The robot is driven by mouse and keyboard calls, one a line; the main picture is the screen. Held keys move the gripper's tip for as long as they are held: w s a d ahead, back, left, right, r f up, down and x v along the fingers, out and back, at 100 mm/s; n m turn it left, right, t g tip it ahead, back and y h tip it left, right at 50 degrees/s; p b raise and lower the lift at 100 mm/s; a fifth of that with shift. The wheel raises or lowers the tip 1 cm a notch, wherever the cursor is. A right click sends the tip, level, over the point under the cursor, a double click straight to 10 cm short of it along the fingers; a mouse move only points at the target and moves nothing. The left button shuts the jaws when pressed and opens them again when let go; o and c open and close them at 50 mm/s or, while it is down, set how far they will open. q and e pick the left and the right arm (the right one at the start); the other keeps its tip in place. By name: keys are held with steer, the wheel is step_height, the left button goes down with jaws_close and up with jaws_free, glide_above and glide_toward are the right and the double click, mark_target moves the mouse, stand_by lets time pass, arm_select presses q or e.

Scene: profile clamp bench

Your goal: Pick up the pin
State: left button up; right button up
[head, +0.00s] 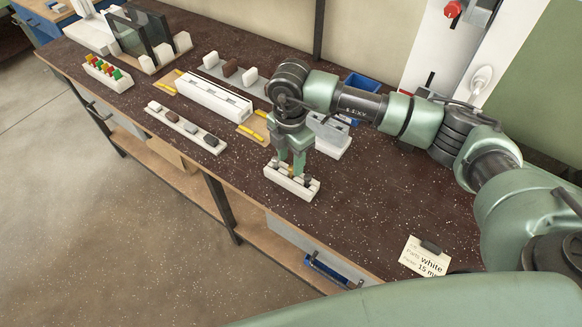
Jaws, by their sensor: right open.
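My right gripper (291,172) points down over a small white rack (296,190) near the front edge of the bench. Its fingers are open and reach down to the top of the rack. A small brass-coloured piece, apparently the pin (290,170), shows between the fingertips in the rack. It is small and partly hidden by the fingers, and I cannot tell whether they touch it. My left gripper is not in view.
A long white profile (213,98) lies between yellow-marked strips behind and left. A white strip with grey and brown pieces (186,127) and a rack of coloured pieces (107,75) stand further left. A paper card (425,258) lies at right front. Bench between rack and card is clear.

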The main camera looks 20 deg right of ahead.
mark_target(290, 168)
step_height(290, 168, down, 3)
steer(key=shift+r+p, duration=0.1)
steer(key=shift+p, duration=0.5)
steer(key=shift+w+f, duration=0.15)
steer(key=shift+f, duration=0.65)
steer(key=c, duration=0.7)
jaws_close()
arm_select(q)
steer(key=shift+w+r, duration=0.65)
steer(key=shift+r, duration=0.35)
arm_select(e)
steer(key=shift+r, duration=0.15)
